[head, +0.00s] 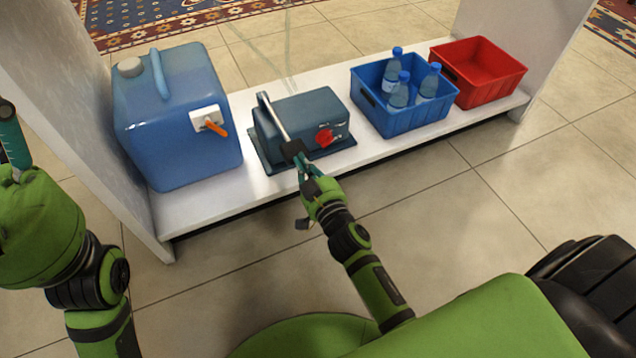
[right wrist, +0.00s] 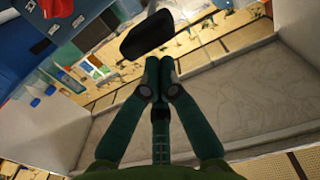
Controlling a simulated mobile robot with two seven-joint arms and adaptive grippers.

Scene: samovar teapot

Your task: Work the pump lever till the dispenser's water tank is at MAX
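The pump (head: 303,117) is a dark teal box on the white low shelf. Its lever (head: 273,118) is a metal bar with a black grip (head: 293,149), tilted down toward me. The grip also shows in the right wrist view (right wrist: 147,35), just beyond the fingertips. My right gripper (head: 304,167) is close to the grip; its fingers meet in the wrist view (right wrist: 159,68) with nothing visible between them. I cannot tell whether they touch the grip. My left gripper (head: 12,135) is partly cut off at the left edge. No tank gauge or MAX mark is readable.
A blue crate (head: 405,117) with several bottles and a red crate (head: 480,70) stand to the right. White side panels (head: 75,110) bound the shelf (head: 200,210). The floor in front is clear.

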